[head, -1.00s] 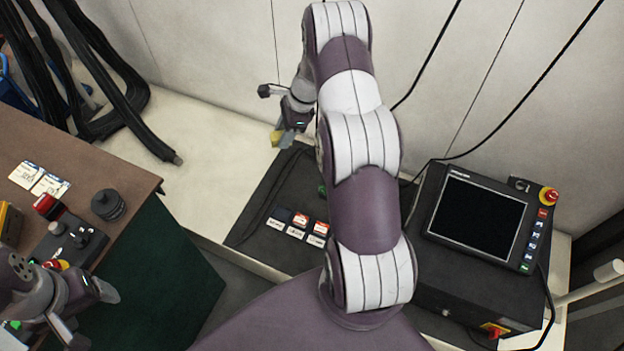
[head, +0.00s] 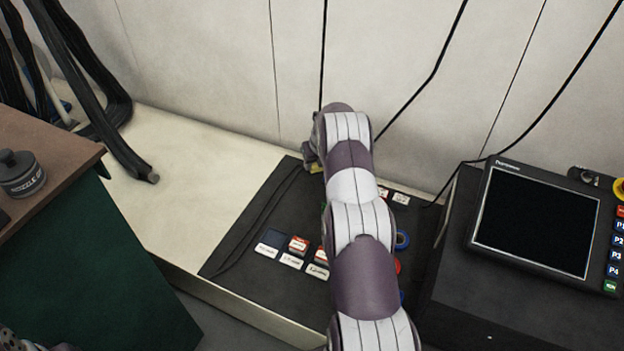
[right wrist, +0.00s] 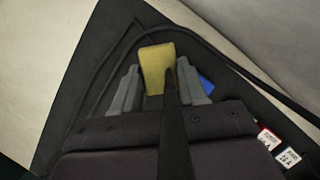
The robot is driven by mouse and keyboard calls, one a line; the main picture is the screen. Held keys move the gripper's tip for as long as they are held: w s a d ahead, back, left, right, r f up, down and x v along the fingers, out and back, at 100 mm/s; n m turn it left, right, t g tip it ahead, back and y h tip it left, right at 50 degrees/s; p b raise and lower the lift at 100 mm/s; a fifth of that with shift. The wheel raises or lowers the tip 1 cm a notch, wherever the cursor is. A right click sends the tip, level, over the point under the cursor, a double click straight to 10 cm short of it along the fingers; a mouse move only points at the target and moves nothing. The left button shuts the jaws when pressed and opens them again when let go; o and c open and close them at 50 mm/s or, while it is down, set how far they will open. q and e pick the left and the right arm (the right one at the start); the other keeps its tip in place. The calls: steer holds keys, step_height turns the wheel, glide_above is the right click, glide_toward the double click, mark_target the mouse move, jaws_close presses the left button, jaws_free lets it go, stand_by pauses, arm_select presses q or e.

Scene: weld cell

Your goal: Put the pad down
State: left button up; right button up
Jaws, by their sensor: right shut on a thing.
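The yellow pad (right wrist: 157,62) is between the two grey fingers of my right gripper (right wrist: 157,88) in the right wrist view, and the gripper is shut on it. A dark strip runs from the pad toward the camera. In the head view my right gripper (head: 311,164) is small and partly hidden by my arm, at the far end of the dark mat (head: 245,238). The pad is over this mat; I cannot tell whether it touches. The jaws of my left gripper do not show.
Labelled red and white pieces (head: 298,243) lie near the mat's front. A dark cable (right wrist: 235,68) lies along the mat. A blue piece (right wrist: 206,84) shows beside the gripper. A screen panel (head: 535,222) stands right.

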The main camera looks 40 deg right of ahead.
mark_target(312, 178)
steer(key=shift+w+a+f, duration=0.1)
steer(key=shift+w+f, duration=0.4)
steer(key=shift+w, duration=0.1)
steer(key=shift+w+f+b, duration=0.1)
steer(key=shift+f+b, duration=0.2)
steer(key=shift+b, duration=0.05)
step_height(312, 178, down, 4)
steer(key=shift+r+b, duration=0.25)
steer(key=shift+b, duration=0.9)
steer(key=shift+r, duration=0.2)
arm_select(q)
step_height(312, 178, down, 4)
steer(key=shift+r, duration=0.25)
arm_select(e)
steer(key=shift+f, duration=0.1)
steer(key=o, duration=0.7)
steer(key=shift+c, duration=0.2)
